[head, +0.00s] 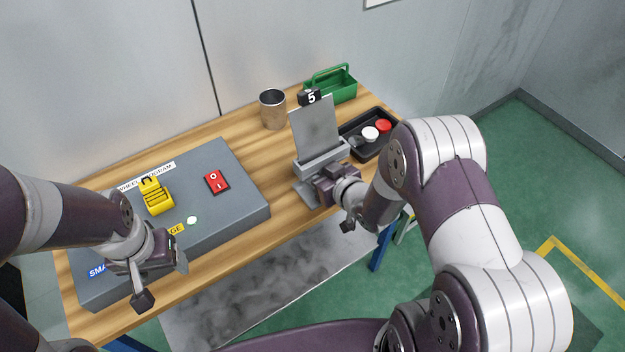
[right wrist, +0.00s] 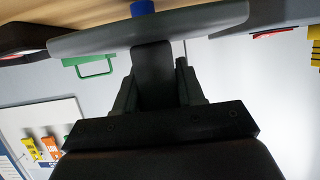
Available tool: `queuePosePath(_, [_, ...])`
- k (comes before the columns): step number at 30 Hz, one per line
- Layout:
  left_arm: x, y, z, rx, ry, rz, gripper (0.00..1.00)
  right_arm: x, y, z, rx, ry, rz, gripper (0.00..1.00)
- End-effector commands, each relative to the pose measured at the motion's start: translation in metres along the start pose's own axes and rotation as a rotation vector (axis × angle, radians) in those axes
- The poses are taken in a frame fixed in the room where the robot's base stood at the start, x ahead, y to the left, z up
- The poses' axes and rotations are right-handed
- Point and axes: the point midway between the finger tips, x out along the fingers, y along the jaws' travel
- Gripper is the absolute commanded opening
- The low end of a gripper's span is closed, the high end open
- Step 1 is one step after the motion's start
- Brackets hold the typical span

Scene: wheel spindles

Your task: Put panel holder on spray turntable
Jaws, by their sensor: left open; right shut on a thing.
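The panel holder (head: 318,162) stands at the right part of the wooden table, with an upright grey panel (head: 316,125) in it. My right gripper (head: 325,180) is shut on it low down, below the panel. I cannot tell whether that post belongs to the turntable. My left gripper (head: 163,283) is open and empty at the grey box's front.
A grey control box (head: 235,178) with a yellow part (head: 156,196) and red switch (head: 217,182) fills the table's left.

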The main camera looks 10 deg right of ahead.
Motion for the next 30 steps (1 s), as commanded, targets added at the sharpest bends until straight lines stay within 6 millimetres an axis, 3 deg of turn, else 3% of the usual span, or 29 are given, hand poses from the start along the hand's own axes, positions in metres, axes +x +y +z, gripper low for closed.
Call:
queuePosePath(4, [0.000,0.000,0.000,0.000,0.000,0.000,0.69,0.016,-0.005,0.004,0.000,0.002,0.000,0.00])
queuePosePath(10, [-0.004,0.000,0.000,0.000,0.000,0.000,0.69,0.028,-0.005,0.031,0.001,0.001,0.001,0.00])
queuePosePath(23, [0.002,0.000,0.000,0.000,0.000,0.000,0.69,0.032,-0.005,0.040,0.000,0.003,0.002,0.00])
queuePosePath(24, [0.001,0.000,0.000,0.000,0.000,0.000,0.69,0.031,-0.005,0.040,0.001,0.000,0.002,0.48])
queuePosePath(25, [0.001,0.000,0.000,0.000,0.000,0.000,0.69,0.031,-0.005,0.040,0.001,0.000,0.001,0.58])
queuePosePath(26, [0.001,0.000,0.000,0.000,0.000,0.000,0.69,0.031,-0.005,0.040,0.001,0.000,0.001,0.64])
queuePosePath(30, [0.001,0.000,0.000,0.000,0.000,0.000,0.69,0.031,-0.005,0.040,0.001,0.000,0.001,0.64])
